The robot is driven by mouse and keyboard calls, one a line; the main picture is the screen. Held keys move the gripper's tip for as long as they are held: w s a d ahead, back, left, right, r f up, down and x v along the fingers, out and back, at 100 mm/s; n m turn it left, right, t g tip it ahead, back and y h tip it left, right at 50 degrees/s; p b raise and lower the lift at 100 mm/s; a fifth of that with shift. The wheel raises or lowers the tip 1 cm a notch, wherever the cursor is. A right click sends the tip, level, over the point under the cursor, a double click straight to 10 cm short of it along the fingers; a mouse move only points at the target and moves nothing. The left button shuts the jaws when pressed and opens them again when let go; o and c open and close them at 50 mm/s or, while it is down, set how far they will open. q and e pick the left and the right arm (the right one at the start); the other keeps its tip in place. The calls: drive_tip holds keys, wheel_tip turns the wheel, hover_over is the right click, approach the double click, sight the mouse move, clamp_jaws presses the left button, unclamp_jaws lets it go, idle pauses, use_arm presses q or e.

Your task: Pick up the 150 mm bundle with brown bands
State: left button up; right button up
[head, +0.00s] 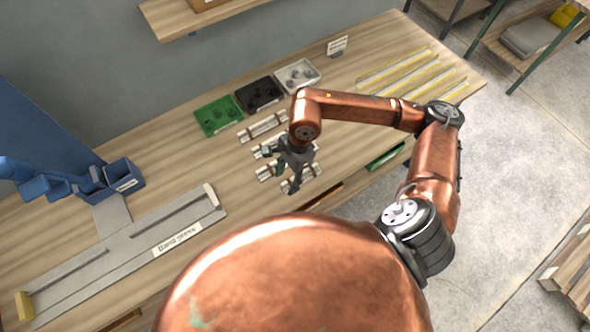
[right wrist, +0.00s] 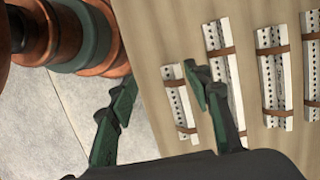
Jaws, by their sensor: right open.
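Several pale perforated strip bundles with brown bands lie on the wooden bench. In the head view, one long bundle (head: 263,127) lies below the trays; others are partly hidden by my right gripper (head: 297,172). In the right wrist view there is a short bundle (right wrist: 176,105), a long bundle (right wrist: 217,45), a middle-length bundle (right wrist: 272,75) and one cut off at the right edge (right wrist: 312,75). No lengths are readable, so I cannot tell which is 150 mm. My right gripper (right wrist: 165,112) is open and empty above the bundles; one finger overlaps the short and long ones in view. My left gripper is out of view.
Green (head: 219,115), black (head: 259,94) and white (head: 298,75) trays stand behind the bundles. Yellow-edged strips (head: 410,75) lie at the right. A band press (head: 130,250) and blue bin (head: 122,180) occupy the left. The bench front edge is near the bundles.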

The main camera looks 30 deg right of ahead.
drive_tip(key=d+h, duration=0.1)
drive_tip(key=d, duration=0.1)
drive_tip(key=w+d+h, duration=0.1)
drive_tip(key=d, duration=0.1)
drive_tip(key=w+d, duration=0.1)
drive_tip(key=d, duration=0.1)
drive_tip(key=shift+w+d+f+h, duration=0.2)
drive_tip(key=shift+d+f+h, duration=0.1)
drive_tip(key=shift+f+h, duration=0.1)
drive_tip(key=f, duration=0.4)
drive_tip(key=s+f, duration=0.1)
drive_tip(key=f, duration=0.1)
drive_tip(key=shift+a+p, duration=0.15)
drive_tip(key=shift+p, duration=0.25)
drive_tip(key=shift+w+f, duration=0.1)
drive_tip(key=shift+f, duration=0.4)
drive_tip(key=shift+c, duration=0.5)
clamp_jaws()
